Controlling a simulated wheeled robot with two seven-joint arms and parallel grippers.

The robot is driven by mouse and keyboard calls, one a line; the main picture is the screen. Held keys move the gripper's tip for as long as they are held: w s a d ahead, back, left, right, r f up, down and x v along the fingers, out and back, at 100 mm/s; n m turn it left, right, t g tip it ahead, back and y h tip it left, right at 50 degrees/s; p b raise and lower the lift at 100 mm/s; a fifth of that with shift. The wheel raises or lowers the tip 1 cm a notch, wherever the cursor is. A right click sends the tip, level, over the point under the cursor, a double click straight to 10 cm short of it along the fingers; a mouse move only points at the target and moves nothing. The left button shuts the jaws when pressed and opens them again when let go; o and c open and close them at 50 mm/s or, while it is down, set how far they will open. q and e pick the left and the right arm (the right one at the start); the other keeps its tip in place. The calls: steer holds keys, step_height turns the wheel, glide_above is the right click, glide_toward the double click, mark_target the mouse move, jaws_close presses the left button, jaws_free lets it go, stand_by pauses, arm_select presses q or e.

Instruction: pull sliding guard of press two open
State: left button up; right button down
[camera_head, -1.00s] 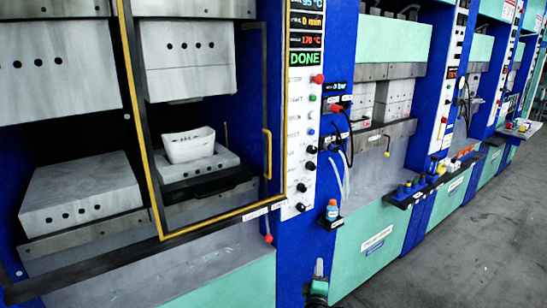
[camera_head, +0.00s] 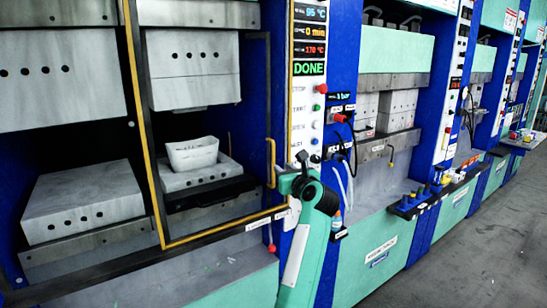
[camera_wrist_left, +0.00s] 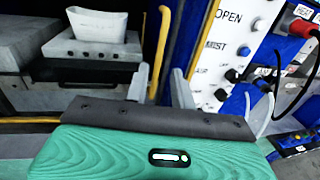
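The sliding guard (camera_head: 145,125) is a dark frame with yellow edging. It stands across the right part of the nearest press opening. Its upright yellow handle (camera_head: 271,163) is at its right side and also shows in the left wrist view (camera_wrist_left: 163,45). My left gripper (camera_head: 287,183) is beside the lower end of the handle in the head view. In the left wrist view, its two grey fingers (camera_wrist_left: 161,88) are apart, with the handle showing beyond and between them. I cannot tell whether they touch it. My right gripper is not in view.
A white bin (camera_head: 192,154) stands on the lower block behind the guard. The control panel (camera_head: 305,110), with buttons and a DONE display, is right of the handle. A hose (camera_head: 346,180) hangs close to my left arm. Grey floor (camera_head: 470,250) is clear at the right.

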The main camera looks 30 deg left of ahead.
mark_target(274, 160)
arm_select(q)
steer(key=p+x, duration=0.2)
steer(key=x, duration=0.5)
steer(key=shift+w+a, duration=0.15)
steer(key=shift+a, duration=0.15)
steer(key=shift+w+a+p, duration=0.3)
steer(key=shift+a+p, duration=0.05)
steer(key=shift+a, duration=0.1)
jaws_close()
